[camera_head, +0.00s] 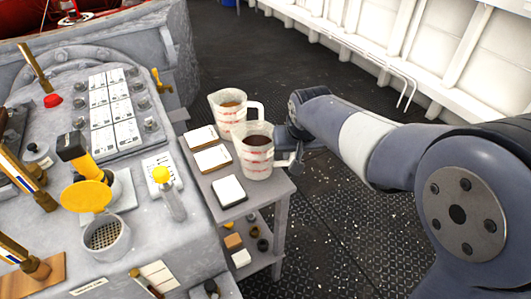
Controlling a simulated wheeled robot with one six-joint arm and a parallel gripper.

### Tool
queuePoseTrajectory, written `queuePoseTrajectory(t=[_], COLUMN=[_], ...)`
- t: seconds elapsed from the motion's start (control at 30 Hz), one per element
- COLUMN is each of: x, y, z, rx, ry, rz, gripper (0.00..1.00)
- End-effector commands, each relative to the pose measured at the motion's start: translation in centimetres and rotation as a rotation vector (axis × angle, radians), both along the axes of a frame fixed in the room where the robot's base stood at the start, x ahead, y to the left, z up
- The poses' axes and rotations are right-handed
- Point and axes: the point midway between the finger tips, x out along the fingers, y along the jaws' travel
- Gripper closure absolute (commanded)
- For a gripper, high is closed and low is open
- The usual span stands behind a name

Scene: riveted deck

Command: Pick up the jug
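Two clear measuring jugs with red markings and brown contents stand upright on a small grey side table (262,193). The nearer jug (257,161) is at the table's right edge. The farther jug (224,116) stands just behind it, with its white handle pointing right. My gripper (287,156) is at the right side of the nearer jug, where that jug's handle is mostly hidden. I cannot tell whether the fingers touch or hold it. The finger gap is too small and covered to read.
White-and-brown boxes or pads (212,157) lie left of the jugs on the tabletop. A grey control console (120,165) with levers and knobs stands close on the left. Small items sit on the table's lower shelf. The dark deck (335,225) to the right is open.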

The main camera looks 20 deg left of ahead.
Motion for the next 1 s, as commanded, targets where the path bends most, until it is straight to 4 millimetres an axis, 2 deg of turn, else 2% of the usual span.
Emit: queuePoseTrajectory(t=[0.03, 0.2, 1.0], x=[0.00, 0.00, 0.05], y=[-0.01, 0.00, 0.04], z=[0.01, 0.01, 0.55], rx=[0.000, 0.000, 0.003], ry=[0.000, 0.000, -0.003], rz=[0.000, 0.000, -0.001], gripper=[0.87, 1.00, 1.00])
